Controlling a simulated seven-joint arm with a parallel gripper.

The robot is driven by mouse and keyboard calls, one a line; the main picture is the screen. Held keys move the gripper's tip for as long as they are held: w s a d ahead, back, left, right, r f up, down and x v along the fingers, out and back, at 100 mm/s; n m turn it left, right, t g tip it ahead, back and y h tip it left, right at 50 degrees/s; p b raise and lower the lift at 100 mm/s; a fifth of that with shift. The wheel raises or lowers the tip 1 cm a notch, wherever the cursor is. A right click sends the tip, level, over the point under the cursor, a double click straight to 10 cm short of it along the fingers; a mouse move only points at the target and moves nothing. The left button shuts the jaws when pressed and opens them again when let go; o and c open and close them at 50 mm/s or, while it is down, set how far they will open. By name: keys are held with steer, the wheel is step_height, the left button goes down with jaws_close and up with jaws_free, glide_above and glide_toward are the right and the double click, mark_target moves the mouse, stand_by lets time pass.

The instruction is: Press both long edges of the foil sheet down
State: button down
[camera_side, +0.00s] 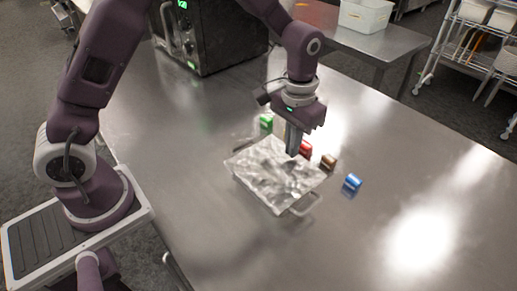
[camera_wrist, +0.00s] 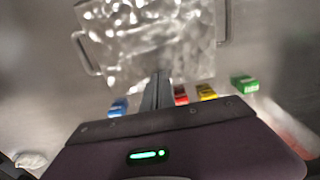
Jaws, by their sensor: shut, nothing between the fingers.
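The foil sheet (camera_side: 268,170) is silver and crinkled and lies over a tray with wire handles on the steel table. It also shows in the wrist view (camera_wrist: 140,45), where it fills the upper middle. One tray handle (camera_side: 306,204) sticks out at the near right side; in the wrist view handles stand out at both sides of the foil. My gripper (camera_side: 292,150) is shut and empty, pointing down at the far edge of the foil. In the wrist view its fingers (camera_wrist: 158,82) overlap the foil's lower edge. I cannot tell whether the fingertips touch the foil.
Behind the tray stand small colored boxes: green (camera_side: 266,121), red (camera_side: 305,148), brown-yellow (camera_side: 328,162) and blue (camera_side: 352,182). A dark oven-like appliance (camera_side: 215,40) stands at the back left. The table (camera_side: 400,170) is clear to the right and in front.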

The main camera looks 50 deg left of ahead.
steer(key=shift+f, duration=0.75)
stand_by(1.0)
steer(key=shift+r, duration=0.1)
steer(key=shift+r, duration=3.5)
step_height(320, 180, up, 5)
steer(key=t, duration=0.1)
glide_above(276, 160)
steer(key=s+a+r+t, duration=0.2)
steer(key=s+a+r, duration=0.1)
steer(key=s+r, duration=0.45)
steer(key=s+a+t, duration=0.2)
steer(key=s, duration=1.1)
steer(key=shift+s+a+f+t, duration=0.2)
steer(key=shift+s+a+t, duration=0.1)
